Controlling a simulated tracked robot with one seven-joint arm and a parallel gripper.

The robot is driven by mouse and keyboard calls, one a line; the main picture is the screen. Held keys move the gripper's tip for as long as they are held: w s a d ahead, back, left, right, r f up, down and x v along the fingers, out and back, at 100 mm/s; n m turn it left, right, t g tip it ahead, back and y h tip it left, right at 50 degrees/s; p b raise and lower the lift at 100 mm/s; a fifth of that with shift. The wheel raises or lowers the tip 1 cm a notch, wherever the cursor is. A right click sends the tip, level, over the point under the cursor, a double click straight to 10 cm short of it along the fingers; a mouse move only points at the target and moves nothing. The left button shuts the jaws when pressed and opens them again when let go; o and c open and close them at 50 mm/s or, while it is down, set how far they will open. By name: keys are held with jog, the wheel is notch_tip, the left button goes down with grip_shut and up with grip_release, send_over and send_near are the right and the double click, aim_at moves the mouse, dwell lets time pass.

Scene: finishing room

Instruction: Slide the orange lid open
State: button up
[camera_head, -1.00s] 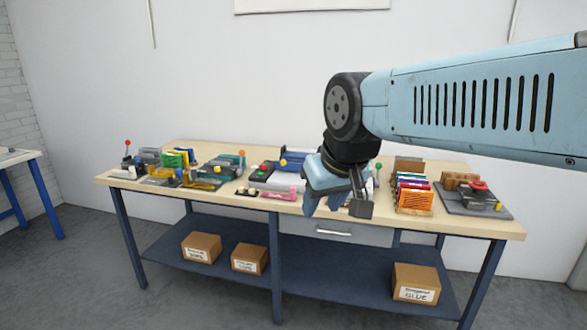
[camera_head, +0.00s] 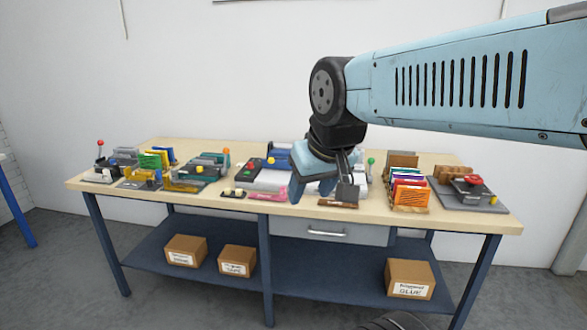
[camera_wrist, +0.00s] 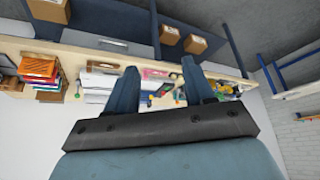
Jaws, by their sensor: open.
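I cannot make out an orange lid for certain in either view. An orange knob (camera_head: 226,151) stands on a teal device on the left half of the workbench (camera_head: 330,222). An upright orange panel (camera_head: 411,197) stands at the front of a rack on the right half. My gripper (camera_head: 312,188) is open and empty, pointing down in front of the middle of the bench. In the wrist view my gripper (camera_wrist: 159,68) shows its two blue fingers apart, with nothing between them but the bench behind. My gripper hides part of the grey equipment at the bench's middle.
A grey machine with a red knob (camera_head: 472,180) stands at the bench's right end. Several devices with coloured panels crowd the left end. A drawer (camera_head: 328,232) is under the top. Cardboard boxes, one of them at right (camera_head: 410,277), sit on the lower shelf. Floor in front is clear.

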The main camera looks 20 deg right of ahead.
jog(key=w+d+r+m+h, duration=0.1)
jog(key=w+d, duration=0.2)
jog(key=w, duration=0.7)
jog(key=w+d+r+m+g, duration=0.1)
jog(key=w+d, duration=0.2)
jog(key=w, duration=0.8)
jog(key=w+d+r+h, duration=0.1)
jog(key=w+d+r, duration=0.15)
jog(key=w, duration=0.75)
jog(key=w+d+f+m, duration=0.2)
jog(key=w+d+f, duration=0.65)
jog(key=w, duration=0.35)
jog(key=w+d+f+m, duration=0.1)
jog(key=w+d+f, duration=0.75)
jog(key=w, duration=0.25)
jog(key=x, duration=1.3)
jog(key=shift+s+d+f, duration=0.15)
jog(key=shift+d+f, duration=0.15)
jog(key=shift+d, duration=0.05)
jog(key=shift+c, duration=0.2)
grip_shut()
